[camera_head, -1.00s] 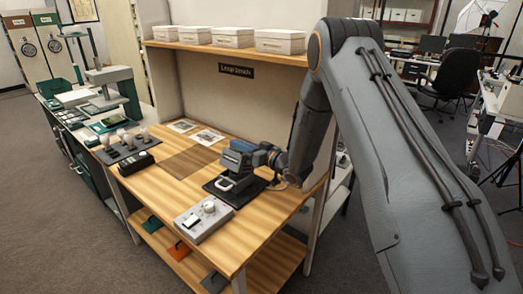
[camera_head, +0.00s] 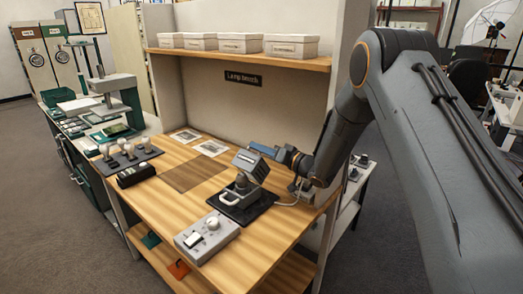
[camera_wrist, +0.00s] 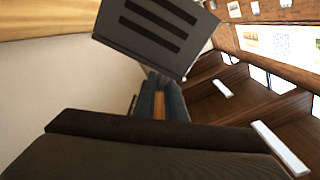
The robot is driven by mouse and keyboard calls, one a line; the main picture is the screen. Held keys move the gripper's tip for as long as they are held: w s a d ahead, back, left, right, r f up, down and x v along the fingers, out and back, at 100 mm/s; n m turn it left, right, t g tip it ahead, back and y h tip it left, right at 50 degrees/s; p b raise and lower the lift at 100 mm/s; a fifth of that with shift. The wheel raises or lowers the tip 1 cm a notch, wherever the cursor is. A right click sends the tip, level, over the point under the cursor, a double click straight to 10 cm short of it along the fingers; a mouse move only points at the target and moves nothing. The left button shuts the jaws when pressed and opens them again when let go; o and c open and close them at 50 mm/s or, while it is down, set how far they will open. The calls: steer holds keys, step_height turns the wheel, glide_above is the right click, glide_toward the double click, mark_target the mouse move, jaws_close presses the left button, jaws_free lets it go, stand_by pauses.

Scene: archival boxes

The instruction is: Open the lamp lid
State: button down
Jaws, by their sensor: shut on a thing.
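The lamp (camera_head: 238,190) stands on a black mat on the wooden bench, with a pale handle at its front. Its lid (camera_head: 252,166), a grey block with dark slots, is tilted up on its far right side, clear of the lower housing. My gripper (camera_head: 262,149), with blue fingers, reaches in from the right and is shut on the lid's upper edge. In the wrist view the slotted lid (camera_wrist: 158,28) fills the top middle, and my gripper (camera_wrist: 160,82) meets its lower edge. The exact contact is partly hidden.
A control box (camera_head: 207,236) with a switch and knob sits at the bench's front. A rack of bulbs (camera_head: 128,156) and a black box (camera_head: 136,174) stand left. White boxes (camera_head: 240,43) line the shelf (camera_head: 240,59) above. The bench's middle is mostly clear.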

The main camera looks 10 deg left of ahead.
steer(key=shift+f, duration=0.15)
steer(key=c, duration=1.9)
jaws_free()
step_height(320, 180, up, 10)
steer(key=shift+r+b, duration=0.1)
steer(key=shift+b, duration=1.1)
